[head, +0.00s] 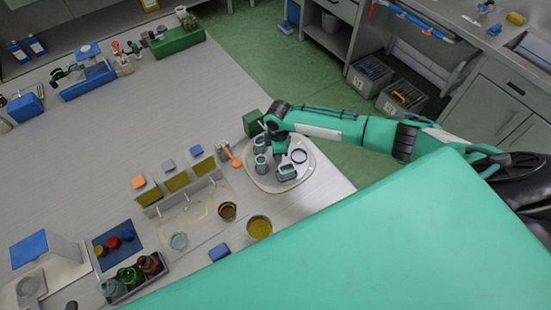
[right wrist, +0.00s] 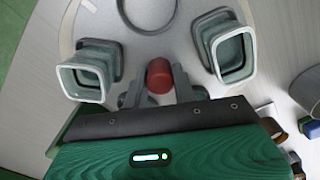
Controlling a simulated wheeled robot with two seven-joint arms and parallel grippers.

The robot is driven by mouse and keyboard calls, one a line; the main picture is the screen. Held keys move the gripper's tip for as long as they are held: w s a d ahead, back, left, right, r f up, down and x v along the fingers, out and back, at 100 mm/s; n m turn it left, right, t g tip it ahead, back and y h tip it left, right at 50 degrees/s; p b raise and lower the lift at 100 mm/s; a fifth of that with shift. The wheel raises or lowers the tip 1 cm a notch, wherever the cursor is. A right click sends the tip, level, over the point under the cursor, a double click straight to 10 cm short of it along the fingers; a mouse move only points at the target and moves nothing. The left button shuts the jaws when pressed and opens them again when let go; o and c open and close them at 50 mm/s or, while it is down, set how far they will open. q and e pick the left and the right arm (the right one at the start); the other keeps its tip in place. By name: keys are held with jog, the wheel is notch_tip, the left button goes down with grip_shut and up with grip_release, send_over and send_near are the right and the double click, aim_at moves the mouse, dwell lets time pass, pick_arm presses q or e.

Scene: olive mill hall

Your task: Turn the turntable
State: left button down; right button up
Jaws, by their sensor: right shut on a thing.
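The turntable (head: 306,171) is a round pale grey disc near the right end of the long table. It bears several grey-green cups and a dark ring (head: 299,156). My right gripper (head: 279,146) is over it, among the cups. In the right wrist view, the fingers of my right gripper (right wrist: 160,88) are shut on a red-brown knob (right wrist: 159,73) that stands up by the turntable's surface (right wrist: 150,38). One square-mouthed cup (right wrist: 85,76) is left of the fingers and another cup (right wrist: 229,52) is right of them. My left gripper is not in view.
A green box (head: 252,123) stands just behind the turntable. The back middle of the table is clear.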

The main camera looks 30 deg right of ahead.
dwell(0.3)
jog(key=n, duration=0.4)
jog(key=shift+n, duration=0.3)
jog(key=n+b, duration=0.1)
jog(key=n, duration=0.4)
jog(key=o, duration=0.6)
jog(key=shift+o, duration=0.2)
notch_tip(320, 180, up, 8)
jog(key=p, duration=0.7)
jog(key=shift+r, duration=0.1)
